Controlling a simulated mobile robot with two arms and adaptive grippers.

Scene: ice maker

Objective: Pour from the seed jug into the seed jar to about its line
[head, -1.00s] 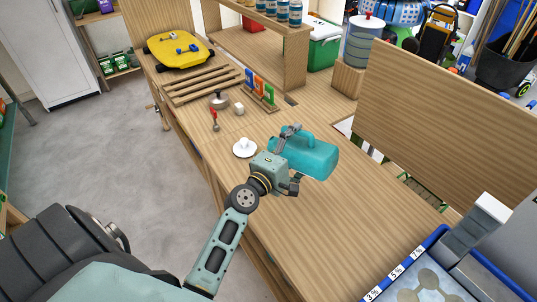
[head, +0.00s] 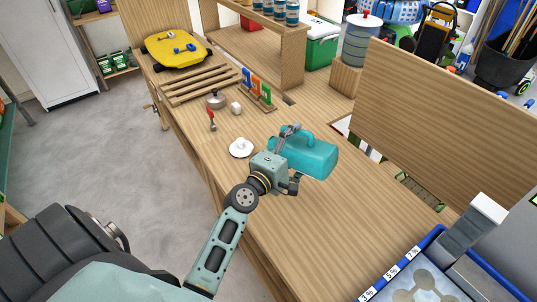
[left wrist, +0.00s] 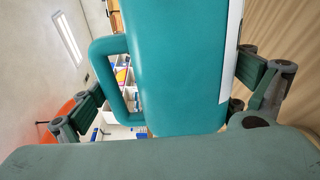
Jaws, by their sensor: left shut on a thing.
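The teal jug (head: 312,157) with a loop handle lies tipped on its side above the bench, its long body pointing right. My left gripper (head: 291,158) is shut on the jug, with fingers on either side of it. In the left wrist view the jug (left wrist: 175,70) fills the middle, its handle to the left and a white strip along its right side. No seeds are seen falling. I cannot make out the seed jar; the jug and gripper hide part of the bench. My right gripper is not in view.
A white round lid-like piece (head: 241,148) sits on the wooden bench (head: 330,235) left of the gripper. A tall board (head: 440,125) stands at the right. A blue-rimmed tray (head: 400,262) with percent labels is at front right. Bench between is clear.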

